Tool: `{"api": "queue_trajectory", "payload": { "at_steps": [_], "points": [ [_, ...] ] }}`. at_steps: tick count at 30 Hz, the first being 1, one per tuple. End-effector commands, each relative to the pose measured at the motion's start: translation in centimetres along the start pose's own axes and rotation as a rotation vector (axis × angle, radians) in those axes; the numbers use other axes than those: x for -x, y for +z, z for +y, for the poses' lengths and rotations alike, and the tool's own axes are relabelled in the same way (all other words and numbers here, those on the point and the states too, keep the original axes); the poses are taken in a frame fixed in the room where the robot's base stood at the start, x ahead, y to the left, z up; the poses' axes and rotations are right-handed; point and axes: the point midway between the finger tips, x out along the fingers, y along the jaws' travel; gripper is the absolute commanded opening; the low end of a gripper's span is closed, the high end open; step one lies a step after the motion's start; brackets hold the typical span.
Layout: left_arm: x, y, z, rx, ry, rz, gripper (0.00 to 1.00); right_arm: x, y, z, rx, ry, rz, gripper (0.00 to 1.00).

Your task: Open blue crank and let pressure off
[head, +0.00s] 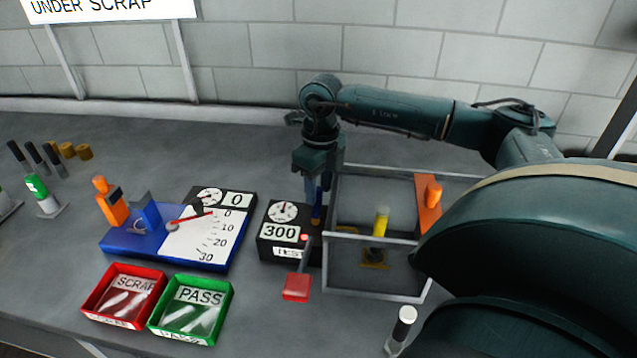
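My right gripper (316,196) points down just behind and right of the black test box, by the left side of the framed enclosure. A blue part (326,181) shows at its fingertips, with a small orange piece below. I cannot tell whether that blue part is the crank, or whether the fingers are open or shut. The black test box (270,246) has a round dial and a display reading 300. A red-ended lever (296,287) stands at its front. The framed enclosure (372,293) holds a yellow upright piece (381,222). My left gripper is out of view.
A blue fixture (118,243) with an orange handle and a scale stands left, beside a display reading 0. Red SCRAP (98,315) and green PASS (172,333) trays sit in front. An orange block (429,203) is at the enclosure's right. A white-topped cylinder (405,318) stands front right.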

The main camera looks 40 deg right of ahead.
Motion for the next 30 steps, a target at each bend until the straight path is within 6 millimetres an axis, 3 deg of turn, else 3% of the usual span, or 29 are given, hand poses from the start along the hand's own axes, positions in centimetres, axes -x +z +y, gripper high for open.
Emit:
{"api": "queue_trajectory", "payload": {
  "at_steps": [9,23,30],
  "points": [
    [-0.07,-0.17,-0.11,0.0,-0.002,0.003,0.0,-0.29,0.0,0.0,0.0,0.0,0.0,0.38],
    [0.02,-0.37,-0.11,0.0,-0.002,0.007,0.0,-0.24,0.01,0.01,0.0,0.0,0.0,0.0],
    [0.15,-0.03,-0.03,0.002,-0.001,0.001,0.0,-0.25,0.04,0.03,0.006,0.001,0.0,0.0]
  ]
}}
